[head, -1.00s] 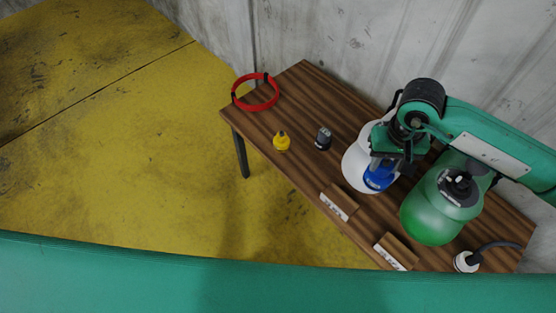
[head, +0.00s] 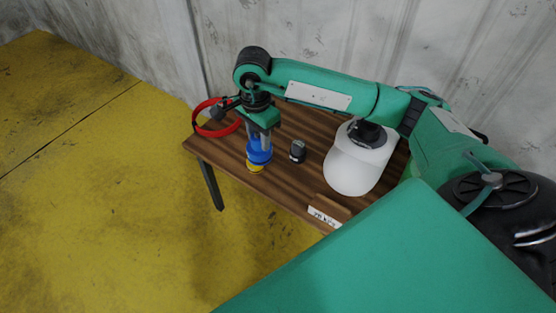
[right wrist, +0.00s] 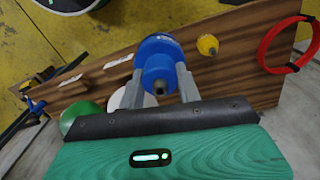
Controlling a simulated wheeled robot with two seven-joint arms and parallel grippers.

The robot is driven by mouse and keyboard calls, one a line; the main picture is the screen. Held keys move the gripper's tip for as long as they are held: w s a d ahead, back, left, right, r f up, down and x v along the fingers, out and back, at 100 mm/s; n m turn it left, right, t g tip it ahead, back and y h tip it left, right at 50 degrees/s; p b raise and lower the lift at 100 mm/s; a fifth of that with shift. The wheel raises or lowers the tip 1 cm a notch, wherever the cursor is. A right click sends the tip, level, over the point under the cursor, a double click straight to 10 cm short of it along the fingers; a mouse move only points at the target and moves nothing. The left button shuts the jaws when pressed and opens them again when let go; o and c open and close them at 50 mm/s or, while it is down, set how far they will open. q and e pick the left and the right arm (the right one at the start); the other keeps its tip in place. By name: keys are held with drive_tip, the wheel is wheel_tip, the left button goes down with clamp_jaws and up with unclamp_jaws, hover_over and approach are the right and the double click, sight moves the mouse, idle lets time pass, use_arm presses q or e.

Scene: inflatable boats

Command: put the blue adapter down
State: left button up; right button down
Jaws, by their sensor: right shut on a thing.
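The blue adapter (head: 259,152) is between the fingers of my right gripper (head: 259,142), which is shut on it. In the head view it hangs at the left part of the table and covers most of the yellow adapter (head: 256,168). In the right wrist view the blue adapter (right wrist: 158,66) sits between both fingers of the right gripper (right wrist: 160,80), and the yellow adapter (right wrist: 207,44) stands apart from it on the wood. Whether the blue adapter touches the table is unclear. My left gripper is not in view.
A grey wall stands behind. Wood between the dark adapter and the front edge is bare.

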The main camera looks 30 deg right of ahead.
drive_tip(key=w+d+f+m+b, duration=0.3)
drive_tip(key=d+f+m+b, duration=0.25)
drive_tip(key=m, duration=0.85)
drive_tip(key=w+d+f+m+b, duration=0.4)
drive_tip(key=d+m+b, duration=0.15)
drive_tip(key=m, duration=0.75)
use_arm(q)
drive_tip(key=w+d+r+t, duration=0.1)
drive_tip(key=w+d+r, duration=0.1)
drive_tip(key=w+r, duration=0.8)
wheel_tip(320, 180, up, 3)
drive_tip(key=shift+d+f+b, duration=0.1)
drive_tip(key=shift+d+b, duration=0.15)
drive_tip(key=shift+b, duration=0.2)
use_arm(e)
drive_tip(key=f, duration=1.9)
drive_tip(key=shift+s+a, duration=0.25)
drive_tip(key=c, duration=1.2)
unclamp_jaws()
drive_tip(key=shift+f, duration=0.1)
drive_tip(key=shift+c, duration=0.2)
drive_tip(key=shift+o, duration=1.4)
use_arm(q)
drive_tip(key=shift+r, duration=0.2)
